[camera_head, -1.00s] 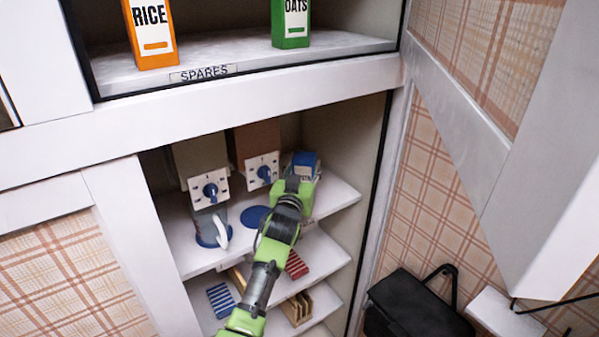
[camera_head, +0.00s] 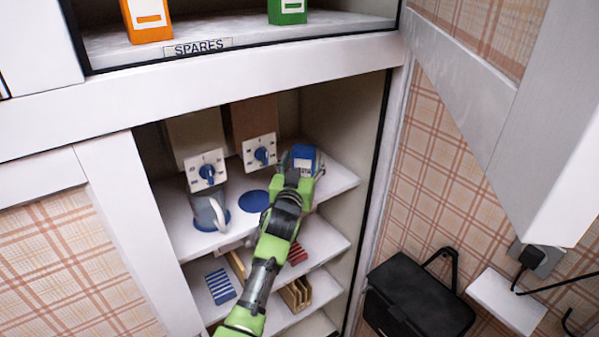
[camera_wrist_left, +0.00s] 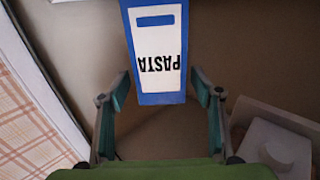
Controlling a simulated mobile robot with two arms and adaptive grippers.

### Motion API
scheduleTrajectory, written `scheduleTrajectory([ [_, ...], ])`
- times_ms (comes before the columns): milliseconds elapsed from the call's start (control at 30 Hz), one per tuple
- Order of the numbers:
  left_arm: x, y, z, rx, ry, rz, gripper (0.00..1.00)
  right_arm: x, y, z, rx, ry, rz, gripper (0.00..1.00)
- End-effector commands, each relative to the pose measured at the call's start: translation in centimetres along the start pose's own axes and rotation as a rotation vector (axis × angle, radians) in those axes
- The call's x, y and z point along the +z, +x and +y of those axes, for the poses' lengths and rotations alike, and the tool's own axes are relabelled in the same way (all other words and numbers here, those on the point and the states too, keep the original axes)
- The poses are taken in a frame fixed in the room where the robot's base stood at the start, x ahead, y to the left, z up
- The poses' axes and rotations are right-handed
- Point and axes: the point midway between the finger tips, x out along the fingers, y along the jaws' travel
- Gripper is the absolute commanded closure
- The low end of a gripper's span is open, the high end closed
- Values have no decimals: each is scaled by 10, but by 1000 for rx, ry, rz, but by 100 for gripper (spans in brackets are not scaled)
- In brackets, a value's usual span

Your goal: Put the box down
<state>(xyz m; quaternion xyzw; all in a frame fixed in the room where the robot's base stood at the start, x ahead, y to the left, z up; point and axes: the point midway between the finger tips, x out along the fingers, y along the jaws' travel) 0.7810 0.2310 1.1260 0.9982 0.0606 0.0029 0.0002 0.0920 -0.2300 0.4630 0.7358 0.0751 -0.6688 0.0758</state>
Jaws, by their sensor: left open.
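The blue box (camera_head: 303,153) with a white face is at the right end of the upper cupboard shelf (camera_head: 335,178). In the left wrist view the box (camera_wrist_left: 155,60) shows a white label reading PASTA, upside down in the picture. My left gripper (camera_head: 301,170) is in front of the box. In the left wrist view my left gripper (camera_wrist_left: 161,90) is open, with one finger on each side of the box's near end and a gap on both sides. The head view hides the box's base behind the gripper. My right gripper is not in view.
Two dispensers with blue knobs (camera_head: 207,173) (camera_head: 262,154) stand left of the box; a clear jug (camera_head: 208,213) is under the left one. A blue disc (camera_head: 254,201) lies nearby. The cupboard's right wall (camera_head: 355,120) is close. A black bag (camera_head: 415,300) hangs right.

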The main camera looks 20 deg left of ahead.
Motion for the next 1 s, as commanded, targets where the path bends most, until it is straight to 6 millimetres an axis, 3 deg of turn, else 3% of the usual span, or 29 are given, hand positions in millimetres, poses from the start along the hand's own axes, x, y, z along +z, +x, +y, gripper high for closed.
scheduleTrajectory([
  [600, 2, -97, 0, 0, 0, -1, 41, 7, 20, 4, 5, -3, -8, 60],
  [800, 1, -112, 0, 0, -1, -2, 41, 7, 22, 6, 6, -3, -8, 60],
  [1000, 0, -115, 0, 0, 0, -1, 41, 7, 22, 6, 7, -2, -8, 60],
])
